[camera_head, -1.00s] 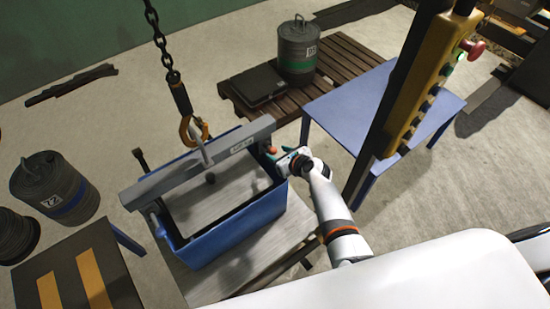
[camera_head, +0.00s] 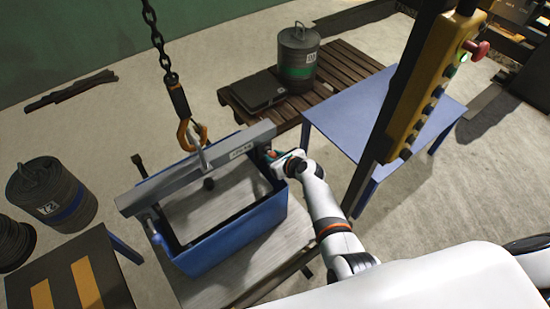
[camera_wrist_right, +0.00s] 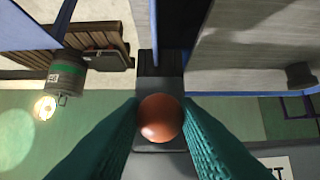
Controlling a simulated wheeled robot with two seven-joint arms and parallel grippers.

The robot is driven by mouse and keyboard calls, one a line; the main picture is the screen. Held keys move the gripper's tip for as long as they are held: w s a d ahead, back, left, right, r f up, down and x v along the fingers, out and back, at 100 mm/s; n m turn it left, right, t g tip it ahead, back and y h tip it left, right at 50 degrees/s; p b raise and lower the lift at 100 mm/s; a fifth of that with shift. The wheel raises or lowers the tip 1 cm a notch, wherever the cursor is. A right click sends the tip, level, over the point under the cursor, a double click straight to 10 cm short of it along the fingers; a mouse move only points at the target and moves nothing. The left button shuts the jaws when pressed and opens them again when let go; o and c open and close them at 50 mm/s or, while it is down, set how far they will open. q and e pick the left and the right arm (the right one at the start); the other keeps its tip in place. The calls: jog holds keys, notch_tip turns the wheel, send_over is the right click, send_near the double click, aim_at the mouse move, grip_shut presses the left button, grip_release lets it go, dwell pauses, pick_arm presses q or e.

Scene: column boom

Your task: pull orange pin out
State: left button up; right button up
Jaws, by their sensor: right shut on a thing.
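The orange pin shows its round orange knob (camera_wrist_right: 160,118) in the right wrist view, close up between two teal fingers. My right gripper (camera_head: 270,156) is at the right end of the grey lifting beam (camera_head: 192,182), shut on the pin; the gripper mostly hides the knob in the head view. The pin's shaft is hidden behind the knob. The beam lies across the blue open-topped bin (camera_head: 232,242). My left gripper is not in view.
A chain with an orange hook (camera_head: 190,133) hangs above the beam's middle. A yellow control pendant (camera_head: 437,85) hangs at right, in front of a blue table (camera_head: 345,115). A drum (camera_head: 298,58) stands on a wooden pallet (camera_head: 345,70) behind; another drum (camera_head: 52,194) stands left.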

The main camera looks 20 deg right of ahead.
jog(key=shift+s+d+p, duration=0.25)
jog(key=shift+s+p, duration=0.1)
jog(key=shift+s, duration=0.35)
jog(key=shift+s+d+p, duration=0.25)
jog(key=shift+s+p, duration=0.15)
jog(key=shift+s, duration=0.3)
jog(key=shift+s+d+p, duration=0.25)
jog(key=shift+s+p, duration=0.1)
jog(key=shift+s, duration=0.35)
jog(key=o, duration=0.9)
jog(key=shift+c, duration=0.2)
jog(key=shift+w, duration=0.1)
jog(key=s+d+r+p, duration=0.1)
jog(key=s+r+p, duration=0.4)
jog(key=r+p, duration=0.5)
jog(key=shift+d+p, duration=0.35)
jog(key=shift+p, duration=0.65)
jog(key=shift+w, duration=0.1)
